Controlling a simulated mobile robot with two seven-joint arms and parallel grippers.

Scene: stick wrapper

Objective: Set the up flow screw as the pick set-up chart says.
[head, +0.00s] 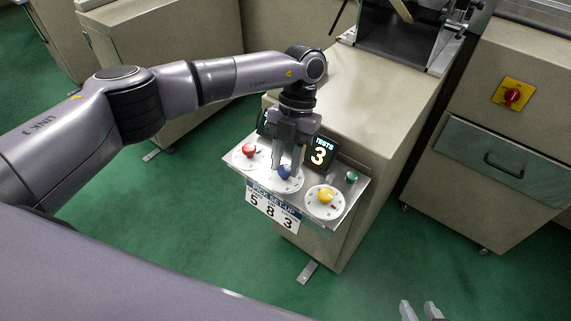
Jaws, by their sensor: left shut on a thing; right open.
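A metal panel (348,190) on the front of a beige cabinet carries three white dials with coloured knobs: red (249,150), blue (285,173) and yellow (326,196). I cannot read which one is the up flow screw. The pick set-up chart (272,209) hangs on the panel's front edge and reads 5, 8, 3. My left gripper (287,165) points down at the middle dial, shut on the blue knob, and hides part of it. The dial markings are too small to read. My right gripper (421,311) is open and empty at the bottom edge.
A green button (351,177) sits at the panel's right. A cabinet (490,185) with a red switch (513,95) stands right. Green floor is clear in front.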

